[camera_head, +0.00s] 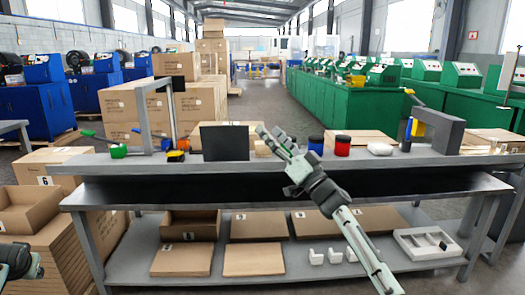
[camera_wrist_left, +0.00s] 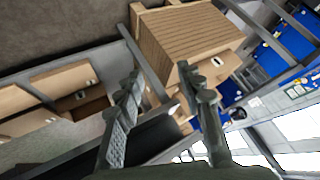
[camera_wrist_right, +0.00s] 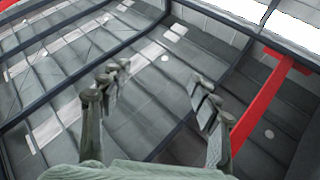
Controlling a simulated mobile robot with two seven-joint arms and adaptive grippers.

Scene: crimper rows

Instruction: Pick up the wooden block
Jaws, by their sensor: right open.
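I cannot make out a wooden block for certain in any view. A tan patch shows on the grey table (camera_head: 450,170) behind my right gripper (camera_head: 271,137), but the fingers partly hide it and I cannot tell what it is. My right gripper is raised in front of the table, pointing up and left. In the right wrist view its fingers (camera_wrist_right: 155,82) are apart with nothing between them, against the roof. My left gripper (camera_wrist_left: 160,75) is open and empty in the left wrist view, with cardboard boxes beyond it.
The table carries a black panel (camera_head: 224,142), a blue can (camera_head: 316,145), a red can (camera_head: 342,146), a white item (camera_head: 380,149), a grey frame (camera_head: 441,131) and coloured tools at the left. Flat cartons and a white tray (camera_head: 427,243) lie on the lower shelf. Boxes stand at left.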

